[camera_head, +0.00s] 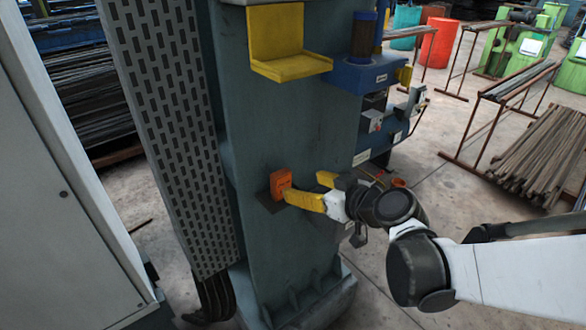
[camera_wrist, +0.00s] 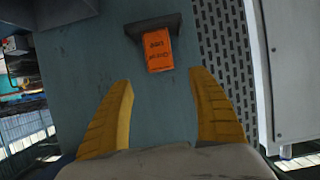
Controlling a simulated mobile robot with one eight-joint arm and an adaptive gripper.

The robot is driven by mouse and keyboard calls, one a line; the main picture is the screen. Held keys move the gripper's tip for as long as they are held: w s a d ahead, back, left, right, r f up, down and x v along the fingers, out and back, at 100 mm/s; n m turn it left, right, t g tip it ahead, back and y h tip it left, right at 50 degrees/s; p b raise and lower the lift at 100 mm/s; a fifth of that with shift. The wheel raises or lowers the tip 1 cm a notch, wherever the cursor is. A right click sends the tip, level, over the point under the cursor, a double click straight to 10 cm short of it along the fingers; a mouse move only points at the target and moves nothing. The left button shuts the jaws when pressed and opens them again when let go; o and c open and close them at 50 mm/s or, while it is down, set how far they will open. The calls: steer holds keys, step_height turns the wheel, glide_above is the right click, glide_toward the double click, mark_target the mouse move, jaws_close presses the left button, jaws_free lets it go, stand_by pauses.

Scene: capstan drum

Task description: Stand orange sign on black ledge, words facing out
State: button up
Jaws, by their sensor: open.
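The orange sign (camera_head: 281,183) stands upright on the small black ledge (camera_head: 267,203) on the grey-green column. In the wrist view the sign (camera_wrist: 159,52) shows its dark lettering, upside down in that picture, facing out toward my gripper. The black ledge (camera_wrist: 140,28) touches the sign's base there. My gripper (camera_head: 304,186) is open, its yellow fingers pointing at the column. In the wrist view my gripper (camera_wrist: 161,84) has nothing between its fingers, and the sign is beyond their tips. The near finger partly covers the ledge area in the head view.
A yellow bracket (camera_head: 285,55) sticks out of the column above. A blue housing (camera_head: 361,73) and fittings are on the column's right. A perforated panel (camera_head: 170,130) and a pale cabinet (camera_head: 70,200) stand at the left. Open floor lies right of the column.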

steer(key=s+d+m+g+h, duration=0.2)
steer(key=s+d, duration=0.4)
steer(key=s, duration=0.3)
steer(key=s+d+f+m+g+h, duration=0.1)
steer(key=s+d+m+h, duration=0.3)
steer(key=s, duration=0.5)
steer(key=shift+s+d+m+g+h, duration=0.35)
steer(key=shift+d+g+h, duration=0.35)
steer(key=shift+d, duration=0.55)
